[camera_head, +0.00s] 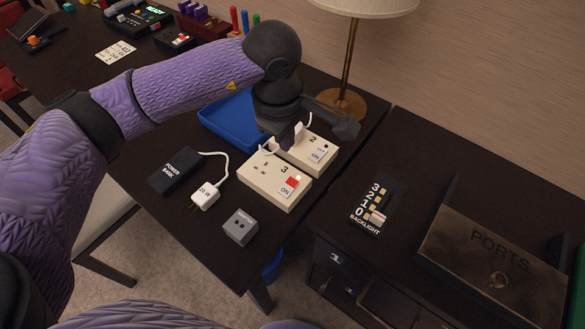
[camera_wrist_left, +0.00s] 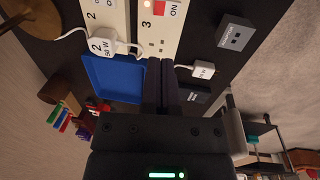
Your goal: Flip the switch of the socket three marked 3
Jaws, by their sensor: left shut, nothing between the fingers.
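Socket 3 (camera_head: 262,178) is a cream block marked 3, with a rocker switch (camera_head: 291,184) showing a red part and the word ON. In the left wrist view socket 3 (camera_wrist_left: 153,48) runs up to the top edge, and its switch (camera_wrist_left: 167,10) is partly cut off there. Socket 2 (camera_head: 322,147) stands directly behind it with a white plug in it. My left gripper (camera_head: 288,138) is shut and empty, near the rear side of socket 3. Its fingers (camera_wrist_left: 160,64) show side by side in the left wrist view, near the outlet end of socket 3 and away from the switch. My right gripper is out of view.
A power bank (camera_head: 174,171), a white 20 W charger (camera_head: 205,196) and a grey adapter (camera_head: 240,227) lie left of and before socket 3. A blue tray (camera_head: 216,128) and a lamp (camera_head: 350,60) stand behind. The backlight panel (camera_head: 366,222) is on the right-hand cabinet.

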